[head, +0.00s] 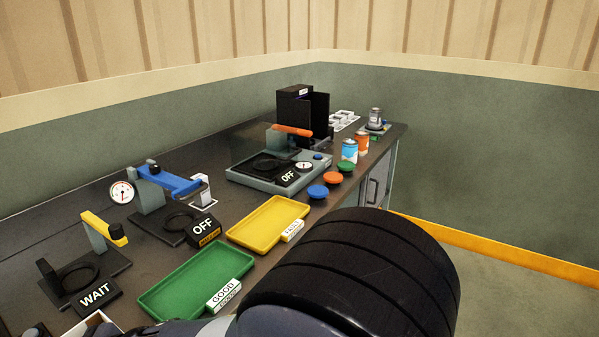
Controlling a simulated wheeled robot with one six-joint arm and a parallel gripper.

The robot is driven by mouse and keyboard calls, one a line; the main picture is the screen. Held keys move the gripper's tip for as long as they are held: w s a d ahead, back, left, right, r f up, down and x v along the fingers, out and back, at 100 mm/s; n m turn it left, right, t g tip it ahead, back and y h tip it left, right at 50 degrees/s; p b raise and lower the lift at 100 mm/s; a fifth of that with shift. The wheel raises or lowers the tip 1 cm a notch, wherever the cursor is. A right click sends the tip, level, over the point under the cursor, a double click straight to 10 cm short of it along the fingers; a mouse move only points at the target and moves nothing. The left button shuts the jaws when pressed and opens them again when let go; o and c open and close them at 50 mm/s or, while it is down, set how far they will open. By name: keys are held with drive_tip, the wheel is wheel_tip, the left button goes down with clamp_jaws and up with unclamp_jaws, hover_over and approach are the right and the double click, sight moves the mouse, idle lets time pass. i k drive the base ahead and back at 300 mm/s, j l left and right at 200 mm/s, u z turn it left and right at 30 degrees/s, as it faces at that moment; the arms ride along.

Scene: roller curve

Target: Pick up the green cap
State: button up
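The green cap (345,167) is a small round piece lying on the dark workbench near its front edge. It is the farthest in a row of three, behind an orange cap (333,178) and a blue cap (318,191). A blue-and-white can (349,151) stands just behind the green cap, and an orange-and-white can (362,143) stands beyond that. My own dark, rounded arm part fills the lower middle of the head view, in front of the bench. My gripper does not show.
A press-like fixture with an OFF sign (288,177) sits left of the caps. A yellow tray (262,241) and a green tray (162,306) lie nearer. A tall black box (293,107) and a grey canister (375,116) stand at the far end. Floor is clear at right.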

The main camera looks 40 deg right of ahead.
sight(346, 166)
drive_tip(key=z, duration=1.7)
drive_tip(key=u, duration=2.7)
drive_tip(key=k+l+u, duration=0.1)
drive_tip(key=k+l+z, duration=0.15)
drive_tip(key=l, duration=0.15)
drive_tip(key=l+z, duration=0.4)
drive_tip(key=l, duration=0.2)
drive_tip(key=i+l+z, duration=0.25)
drive_tip(key=l, duration=0.15)
drive_tip(key=l+z, duration=0.2)
drive_tip(key=l, duration=0.2)
drive_tip(key=i+l+z, duration=0.2)
drive_tip(key=l, duration=0.15)
drive_tip(key=i+l, duration=0.15)
drive_tip(key=l, duration=0.2)
drive_tip(key=i+l, duration=0.1)
drive_tip(key=l, duration=0.2)
drive_tip(key=i+l, duration=0.15)
drive_tip(key=l, duration=0.2)
drive_tip(key=i+l+z, duration=0.1)
drive_tip(key=l, duration=0.25)
